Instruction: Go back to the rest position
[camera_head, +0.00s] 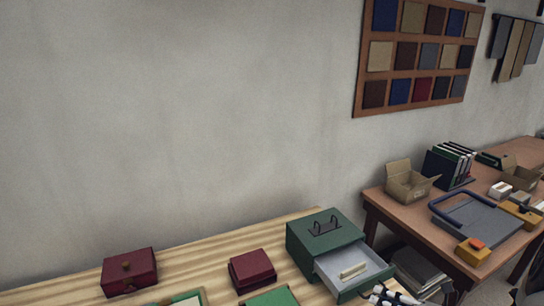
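What looks like part of my gripper (390,297) shows at the bottom edge, just in front of the open drawer of a green box. Most of it is cut off by the frame, so I cannot tell whether it is open or shut. The green box (318,238) has a dark handle on top and stands at the right end of the light wooden table. Its grey-lined drawer (345,276) is pulled out and holds a small cream block (353,271).
A dark red box with a knob (130,272) and a smaller red box (252,270) stand on the striped wooden table (205,262). Green-edged items (270,298) lie at the front.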

